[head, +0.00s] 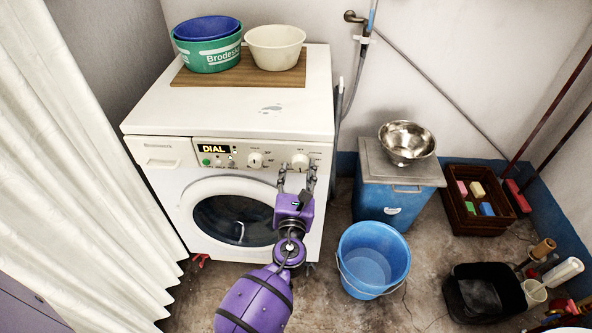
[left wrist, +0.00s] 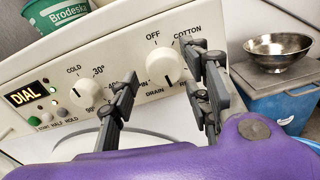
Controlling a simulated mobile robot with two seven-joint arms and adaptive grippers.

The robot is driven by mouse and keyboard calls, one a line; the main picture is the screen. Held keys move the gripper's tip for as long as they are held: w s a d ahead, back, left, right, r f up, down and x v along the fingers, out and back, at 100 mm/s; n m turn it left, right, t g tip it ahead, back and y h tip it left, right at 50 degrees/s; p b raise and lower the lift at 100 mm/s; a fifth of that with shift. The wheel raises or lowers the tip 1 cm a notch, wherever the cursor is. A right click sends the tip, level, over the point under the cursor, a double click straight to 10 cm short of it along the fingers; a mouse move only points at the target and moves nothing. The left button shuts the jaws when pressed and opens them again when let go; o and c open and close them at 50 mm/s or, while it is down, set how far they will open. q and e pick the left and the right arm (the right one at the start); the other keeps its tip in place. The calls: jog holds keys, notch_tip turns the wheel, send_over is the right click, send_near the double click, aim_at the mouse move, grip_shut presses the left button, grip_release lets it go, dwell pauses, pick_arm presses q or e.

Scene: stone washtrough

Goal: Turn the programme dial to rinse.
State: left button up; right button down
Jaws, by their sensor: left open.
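The programme dial (head: 300,161) is a round cream knob at the right of the white washing machine's (head: 235,115) front panel. In the left wrist view the programme dial (left wrist: 161,67) has OFF and COTTON printed above it and SPIN and DRAIN below; the rinse label does not show clearly and I cannot tell its setting. My left gripper (head: 297,179) is open just in front of the dial, its dark fingers apart. In the left wrist view the dial shows between the fingers, with no clear contact. My right gripper is not in view.
A temperature dial (left wrist: 88,92) sits left of the programme dial, beside a lit display (left wrist: 26,94) reading DIAL. Tubs (head: 275,48) stand on the machine's top. A blue bucket (head: 373,259) and a blue bin (head: 388,200) stand to the right. A curtain (head: 80,160) hangs at left.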

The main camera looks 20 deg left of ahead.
pick_arm(q)
jog(key=shift+w+a, duration=0.2)
jog(key=shift+w, duration=0.35)
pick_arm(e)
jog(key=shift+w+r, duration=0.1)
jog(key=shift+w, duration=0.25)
pick_arm(q)
jog(key=c, duration=1)
jog(key=shift+f+n+b, duration=0.15)
jog(key=shift+n+b, duration=0.25)
jog(key=shift+n, duration=0.3)
jog(key=shift+c, duration=0.2)
jog(key=shift+n+b, duration=0.35)
jog(key=shift+n, duration=0.35)
jog(key=shift+a, duration=0.1)
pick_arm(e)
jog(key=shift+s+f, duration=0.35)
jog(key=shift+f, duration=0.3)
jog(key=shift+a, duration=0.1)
